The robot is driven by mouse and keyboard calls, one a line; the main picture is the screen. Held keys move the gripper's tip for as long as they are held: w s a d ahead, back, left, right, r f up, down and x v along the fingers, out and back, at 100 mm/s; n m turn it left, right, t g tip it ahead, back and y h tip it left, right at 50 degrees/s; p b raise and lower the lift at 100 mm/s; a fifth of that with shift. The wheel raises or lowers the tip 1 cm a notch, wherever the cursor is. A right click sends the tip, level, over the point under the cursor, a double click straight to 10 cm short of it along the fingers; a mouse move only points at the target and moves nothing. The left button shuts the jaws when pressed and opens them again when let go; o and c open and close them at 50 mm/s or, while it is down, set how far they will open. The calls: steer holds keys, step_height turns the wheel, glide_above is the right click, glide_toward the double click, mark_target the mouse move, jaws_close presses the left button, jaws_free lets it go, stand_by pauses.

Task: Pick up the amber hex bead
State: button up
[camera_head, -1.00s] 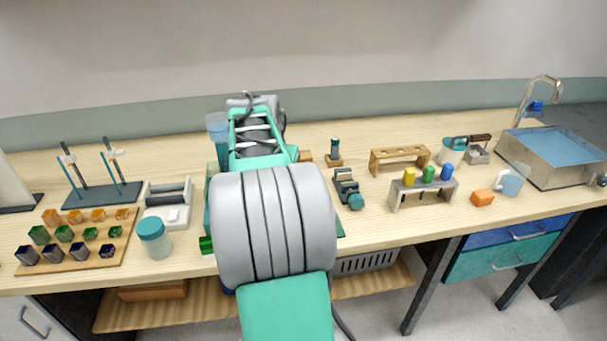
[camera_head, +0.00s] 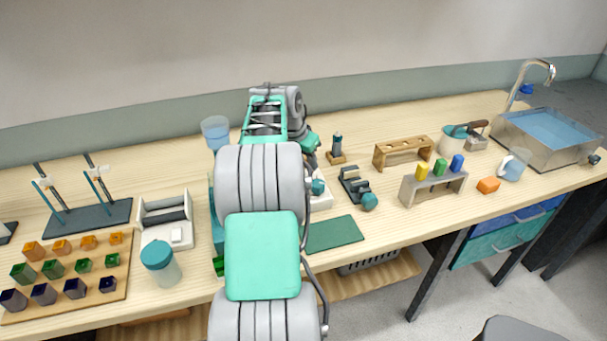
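A loose orange block (camera_head: 488,185), faceted and small, lies on the bench top at the right, in front of a clear jug. It may be the amber hex bead, but its shape is too small to be sure. A row of amber pieces (camera_head: 61,247) also stands at the back of a wooden board at the left. My arm rises through the middle of the view and reaches over the bench. My gripper's fingers are hidden behind my arm, so I cannot see whether they hold anything. The arm is well apart from the orange block.
The wooden board (camera_head: 122,285) also holds green and dark blue pieces. A teal-lidded jar (camera_head: 163,270) stands beside it. A grey rack (camera_head: 432,190) with coloured pegs is left of the orange block. A sink (camera_head: 548,138) is at the right. A green mat (camera_head: 336,234) lies bare.

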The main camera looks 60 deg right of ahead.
mark_target(310, 171)
steer(key=p+x, duration=0.1)
steer(key=x, duration=0.4)
steer(key=shift+f, duration=0.2)
steer(key=shift+c, duration=0.4)
jaws_close()
